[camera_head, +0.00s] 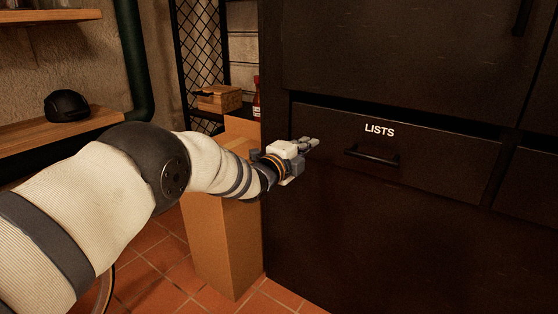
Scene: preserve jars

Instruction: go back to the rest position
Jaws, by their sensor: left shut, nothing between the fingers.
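My left arm reaches in from the left, and my left gripper (313,143) is at its end, in front of the dark cabinet. The gripper is shut and empty. It points right, toward a drawer (440,175) labelled LISTS with a dark bar handle (372,157). The fingertips are to the left of the handle and apart from it. I cannot tell whether they touch the drawer front. My right gripper is not in the picture.
A tall cardboard box (225,240) stands on the tiled floor (150,262), beside the cabinet (400,60) and behind my left forearm. A wooden shelf (60,133) at left holds a black cap (67,106). A wooden box (218,99) and a red bottle (256,98) stand farther back.

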